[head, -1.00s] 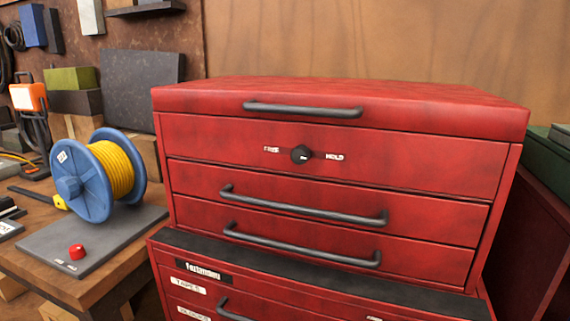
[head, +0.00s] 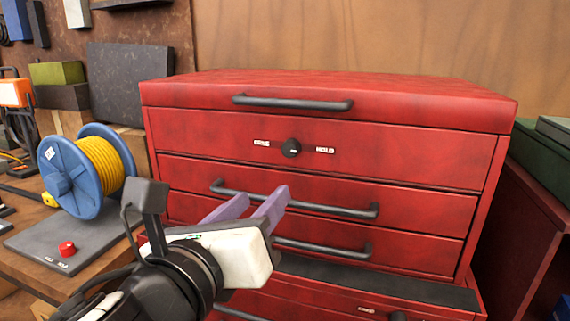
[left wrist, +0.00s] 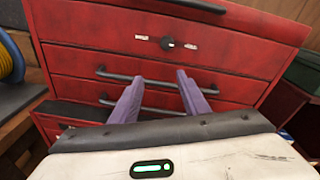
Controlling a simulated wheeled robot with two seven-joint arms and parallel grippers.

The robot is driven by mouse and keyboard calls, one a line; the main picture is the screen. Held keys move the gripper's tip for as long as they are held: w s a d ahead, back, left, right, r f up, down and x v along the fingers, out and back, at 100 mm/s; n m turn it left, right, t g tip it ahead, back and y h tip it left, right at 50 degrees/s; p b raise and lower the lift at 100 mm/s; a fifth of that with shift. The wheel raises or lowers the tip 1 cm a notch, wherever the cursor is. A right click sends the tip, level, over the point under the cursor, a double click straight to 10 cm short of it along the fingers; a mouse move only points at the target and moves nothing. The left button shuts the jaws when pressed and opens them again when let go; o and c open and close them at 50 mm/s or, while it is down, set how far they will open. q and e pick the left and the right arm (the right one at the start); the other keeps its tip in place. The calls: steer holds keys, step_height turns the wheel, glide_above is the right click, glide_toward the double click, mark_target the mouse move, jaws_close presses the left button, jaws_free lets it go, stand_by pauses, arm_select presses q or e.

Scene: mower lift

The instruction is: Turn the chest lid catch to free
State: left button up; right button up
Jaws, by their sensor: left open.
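The red chest (head: 400,155) stands in the middle, its lid (head: 420,104) closed with a dark bar handle. The catch (head: 291,148) is a small black round knob on the panel just below the lid, between two white labels; the right one seems to read HOLD, the left one is blurred. A light mark on the knob points toward the right label. The catch also shows in the left wrist view (left wrist: 168,43). My left gripper (head: 262,203) is open and empty, its purple fingers in front of the drawers, below the catch and apart from it. My right gripper is not in view.
Drawer bar handles (head: 290,200) stick out below the catch, near my left fingers. A blue reel with yellow cord (head: 90,170) and a red button (head: 67,248) are on the bench at left. A green case (head: 545,155) stands at right.

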mark_target(289, 149)
arm_select(q)
steer(key=w+d+r+m, duration=0.1)
steer(key=w, duration=0.2)
steer(key=w+d+r+m, duration=0.1)
steer(key=w, duration=0.2)
steer(key=w+d+r+m+t, duration=0.1)
steer(key=w, duration=0.2)
steer(key=shift+w+d+r+m, duration=0.35)
steer(key=shift+d+r+m, duration=0.05)
steer(key=c, duration=1.1)
